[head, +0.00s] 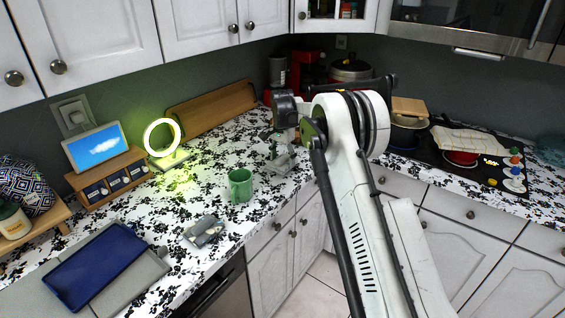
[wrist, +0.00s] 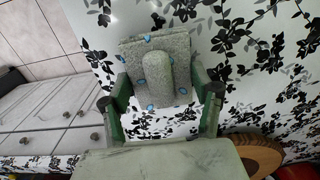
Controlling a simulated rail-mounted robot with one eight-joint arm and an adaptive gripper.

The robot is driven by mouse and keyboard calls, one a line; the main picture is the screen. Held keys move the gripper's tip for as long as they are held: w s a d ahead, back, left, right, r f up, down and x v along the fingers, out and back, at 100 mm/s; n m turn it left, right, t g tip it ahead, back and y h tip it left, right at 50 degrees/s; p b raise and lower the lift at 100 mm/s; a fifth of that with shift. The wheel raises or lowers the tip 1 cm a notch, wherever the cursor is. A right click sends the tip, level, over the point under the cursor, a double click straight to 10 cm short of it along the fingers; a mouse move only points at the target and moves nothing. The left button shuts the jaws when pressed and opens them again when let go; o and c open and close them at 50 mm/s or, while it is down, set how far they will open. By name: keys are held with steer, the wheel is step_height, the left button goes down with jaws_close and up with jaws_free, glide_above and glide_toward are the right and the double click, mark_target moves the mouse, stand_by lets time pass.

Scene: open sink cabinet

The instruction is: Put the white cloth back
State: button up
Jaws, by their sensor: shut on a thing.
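My gripper (wrist: 160,92) has its green fingers on both sides of a grey-white speckled piece (wrist: 154,50) with blue spots, a flat square part and a rounded roll. I cannot tell for sure whether this piece is the white cloth. In the head view, my gripper (head: 281,140) is low over the counter, behind and right of the green mug, and a grey-white piece (head: 279,163) shows beneath it. Contact with the counter is unclear. A pale, patterned cloth-like sheet (head: 465,140) lies over the hob at the right.
The green mug (head: 240,185) stands near the counter's front edge. A small grey item (head: 204,230) lies left of it.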

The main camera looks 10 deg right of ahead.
steer(key=shift+f, duration=0.85)
steer(key=o, duration=1)
